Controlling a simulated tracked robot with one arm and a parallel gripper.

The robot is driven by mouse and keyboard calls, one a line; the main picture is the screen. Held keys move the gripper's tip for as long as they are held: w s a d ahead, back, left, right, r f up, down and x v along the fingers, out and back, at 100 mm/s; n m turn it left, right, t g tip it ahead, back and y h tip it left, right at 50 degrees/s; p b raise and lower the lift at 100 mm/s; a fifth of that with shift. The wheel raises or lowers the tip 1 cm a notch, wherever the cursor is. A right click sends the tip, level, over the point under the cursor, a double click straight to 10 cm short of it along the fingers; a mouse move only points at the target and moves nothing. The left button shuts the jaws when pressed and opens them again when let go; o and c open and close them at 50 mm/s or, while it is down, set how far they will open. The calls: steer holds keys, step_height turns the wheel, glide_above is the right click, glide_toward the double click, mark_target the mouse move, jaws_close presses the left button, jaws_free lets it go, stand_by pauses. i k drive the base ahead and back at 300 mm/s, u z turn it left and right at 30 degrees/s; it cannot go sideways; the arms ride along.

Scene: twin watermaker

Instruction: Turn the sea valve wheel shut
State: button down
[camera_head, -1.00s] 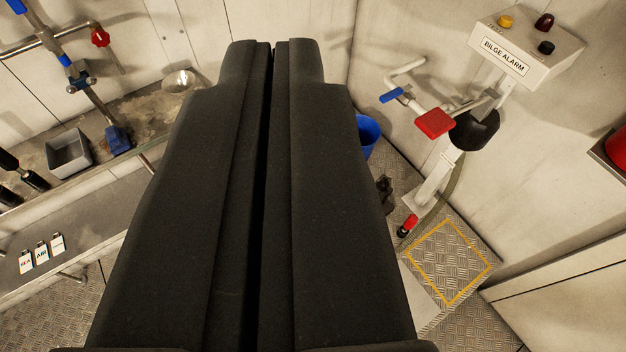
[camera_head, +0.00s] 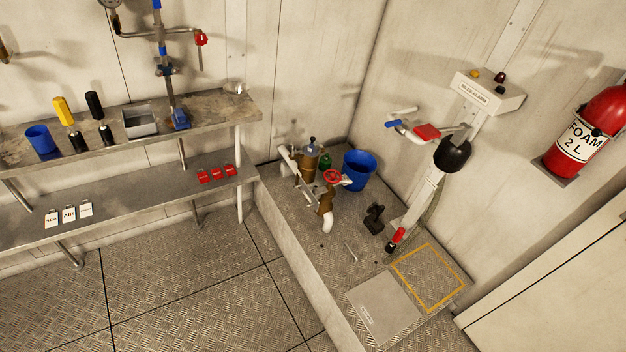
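A small red wheel (camera_head: 332,176) sits on a bronze valve (camera_head: 325,200) with a white pipe elbow below it, on the raised floor ledge near the back corner. It is small here, and I cannot tell how far it is turned. A bronze strainer-like body (camera_head: 306,162) stands just left of the wheel, joined to white pipework. A second red handle (camera_head: 201,39) is on the wall pipe at upper left. No label shows on either. My gripper is not in this view, and nothing covers the valve.
A blue bucket (camera_head: 357,171) stands close right of the wheel. A hand pump (camera_head: 423,195), a black clamp-like object (camera_head: 375,217) and a grey plate (camera_head: 383,308) are farther right. A two-tier bench (camera_head: 215,118) is at left. The plated floor (camera_head: 190,300) in front is clear.

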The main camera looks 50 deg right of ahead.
mark_target(334, 179)
steer(key=u, duration=0.25)
steer(key=i, duration=0.35)
steer(key=z, duration=0.65)
steer(key=i, duration=1.25)
steer(key=z, duration=0.95)
steer(key=i, duration=0.6)
steer(key=z, duration=0.3)
